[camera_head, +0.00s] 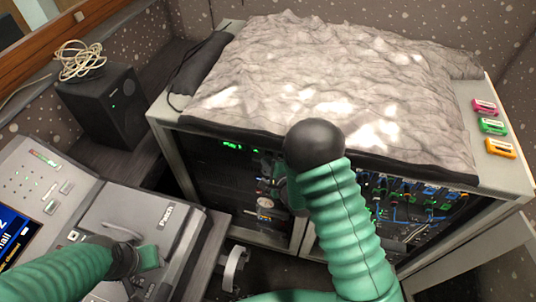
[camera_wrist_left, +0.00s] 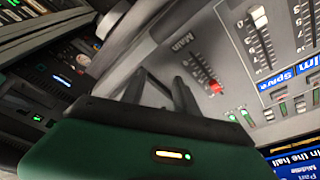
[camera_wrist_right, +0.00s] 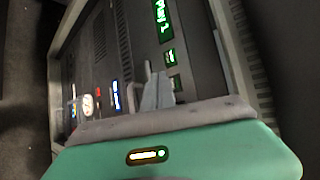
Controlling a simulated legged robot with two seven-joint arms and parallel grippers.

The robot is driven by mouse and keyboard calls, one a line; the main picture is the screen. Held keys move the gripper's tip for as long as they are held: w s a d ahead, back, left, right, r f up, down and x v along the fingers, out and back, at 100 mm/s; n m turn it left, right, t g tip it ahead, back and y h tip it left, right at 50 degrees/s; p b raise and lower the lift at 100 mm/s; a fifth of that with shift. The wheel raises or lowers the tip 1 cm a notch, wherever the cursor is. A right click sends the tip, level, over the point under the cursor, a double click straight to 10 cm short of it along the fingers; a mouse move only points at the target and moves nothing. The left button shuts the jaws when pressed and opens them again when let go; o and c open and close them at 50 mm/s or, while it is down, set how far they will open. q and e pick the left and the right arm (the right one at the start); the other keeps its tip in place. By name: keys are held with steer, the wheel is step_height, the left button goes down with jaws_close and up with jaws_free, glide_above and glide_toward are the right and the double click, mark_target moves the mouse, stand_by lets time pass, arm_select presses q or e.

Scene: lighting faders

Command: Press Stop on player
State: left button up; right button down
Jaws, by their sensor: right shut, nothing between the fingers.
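My right gripper (camera_wrist_right: 157,88) is shut and empty, in front of the rack's dark front panels. In the right wrist view, a dark panel carries a green lit display (camera_wrist_right: 162,20) and small green lit windows (camera_wrist_right: 170,57) close to the fingertips. I cannot tell whether the fingers touch the panel, and I cannot make out a Stop button. In the head view the right gripper is mostly hidden behind my arm. My left gripper (camera_wrist_left: 163,78) has its fingers apart over the lighting desk (camera_wrist_left: 225,50), near its Main fader; the fingers look empty.
The equipment rack (camera_head: 240,170) has a crumpled grey cover (camera_head: 330,75) on top. Pink, green and orange small items (camera_head: 494,127) lie at its right edge. A black speaker (camera_head: 105,105) with a coiled cable (camera_head: 80,60) stands at the left. A grey handle-like part (camera_head: 235,268) shows below.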

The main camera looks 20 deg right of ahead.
steer(key=shift+d, duration=0.1)
stand_by(0.7)
steer(key=shift+w+d, duration=0.2)
steer(key=shift+w, duration=0.1)
steer(key=shift+w+d, duration=0.2)
steer(key=shift+w, duration=0.1)
stand_by(0.8)
steer(key=shift+s+a, duration=0.4)
steer(key=shift+s, duration=0.25)
steer(key=s+a, duration=0.1)
steer(key=s, duration=0.1)
steer(key=s+a, duration=0.2)
stand_by(0.3)
stand_by(0.6)
